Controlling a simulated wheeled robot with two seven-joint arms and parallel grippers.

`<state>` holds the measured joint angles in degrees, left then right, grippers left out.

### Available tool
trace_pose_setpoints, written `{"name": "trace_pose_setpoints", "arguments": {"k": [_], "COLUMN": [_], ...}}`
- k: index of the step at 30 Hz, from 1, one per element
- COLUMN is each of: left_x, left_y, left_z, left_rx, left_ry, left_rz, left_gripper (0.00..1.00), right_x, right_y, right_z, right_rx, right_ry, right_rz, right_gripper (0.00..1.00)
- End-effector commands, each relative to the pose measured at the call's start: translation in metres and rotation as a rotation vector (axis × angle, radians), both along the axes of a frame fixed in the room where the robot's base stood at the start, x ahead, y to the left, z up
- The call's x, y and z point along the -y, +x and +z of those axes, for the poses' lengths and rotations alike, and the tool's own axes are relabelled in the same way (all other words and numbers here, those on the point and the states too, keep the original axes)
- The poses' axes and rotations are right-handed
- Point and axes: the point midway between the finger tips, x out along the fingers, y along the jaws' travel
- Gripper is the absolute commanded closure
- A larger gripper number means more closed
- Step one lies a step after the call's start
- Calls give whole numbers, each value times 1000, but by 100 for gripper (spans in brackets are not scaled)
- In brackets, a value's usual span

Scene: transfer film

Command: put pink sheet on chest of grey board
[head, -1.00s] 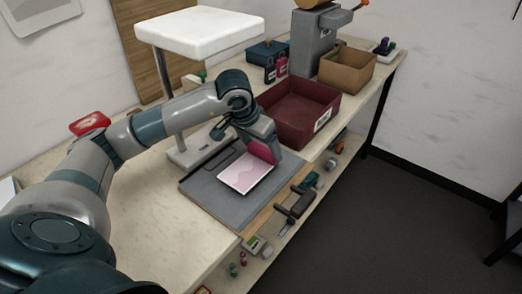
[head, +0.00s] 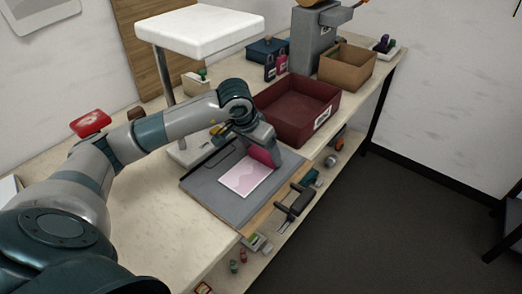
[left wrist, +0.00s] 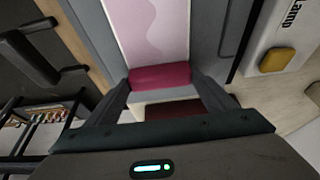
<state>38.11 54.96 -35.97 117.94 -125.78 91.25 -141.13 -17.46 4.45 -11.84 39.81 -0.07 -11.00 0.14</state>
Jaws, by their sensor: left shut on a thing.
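The pale pink sheet (head: 246,178), with a wavy two-tone pattern, lies on or just over the grey board (head: 215,190) on the bench; exact contact is unclear. In the left wrist view the sheet (left wrist: 148,30) runs away from a magenta grip piece (left wrist: 160,76) at its near edge. My left gripper (head: 265,153) is at the sheet's far right end, its fingers shut on the magenta piece. Whether that piece is part of the sheet I cannot tell. The gripper hides the board's far right part. My right gripper is not in view.
A dark red bin (head: 300,112) stands just behind the board, with a cardboard box (head: 347,66) farther back. A white-topped lamp stand (head: 200,32) rises behind my arm. Clamps and small tools (head: 297,203) lie on the lower shelf. The bench's front left is clear.

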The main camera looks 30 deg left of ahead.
Motion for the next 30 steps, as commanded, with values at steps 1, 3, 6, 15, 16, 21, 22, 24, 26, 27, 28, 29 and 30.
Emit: {"name": "trace_pose_setpoints", "arguments": {"k": [1, 3, 6, 15, 16, 21, 22, 24, 26, 27, 28, 29, 30], "left_x": [0, 0, 0, 0, 0, 0, 0, 0, 0, -1, -1, -2, -1], "left_y": [0, 0, 0, 0, 0, 0, 0, 0, -2, -3, -5, -6, -9], "left_z": [0, -1, -1, -1, 0, 1, 2, 3, 7, 11, 15, 18, 23], "left_rx": [0, 0, 0, 0, 0, 0, 0, -1, 3, 3, 3, 4, 4], "left_ry": [0, 0, 0, 0, 0, 0, 0, 0, 0, 0, 2, 2, 1], "left_rz": [0, 0, 0, 0, 0, 0, 0, 0, -1, -1, 1, 1, -1], "left_gripper": [44, 44, 8, 4, 4, 4, 4, 4, 4, 4, 4, 4, 4], "right_x": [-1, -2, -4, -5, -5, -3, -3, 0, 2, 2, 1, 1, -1], "right_y": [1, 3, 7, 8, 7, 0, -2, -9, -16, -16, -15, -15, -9], "right_z": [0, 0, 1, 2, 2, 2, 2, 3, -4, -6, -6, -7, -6], "right_rx": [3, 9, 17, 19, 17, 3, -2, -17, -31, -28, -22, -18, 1], "right_ry": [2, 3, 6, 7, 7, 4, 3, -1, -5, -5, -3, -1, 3], "right_rz": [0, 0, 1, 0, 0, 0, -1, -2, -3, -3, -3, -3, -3], "right_gripper": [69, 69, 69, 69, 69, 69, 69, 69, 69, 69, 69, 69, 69]}}
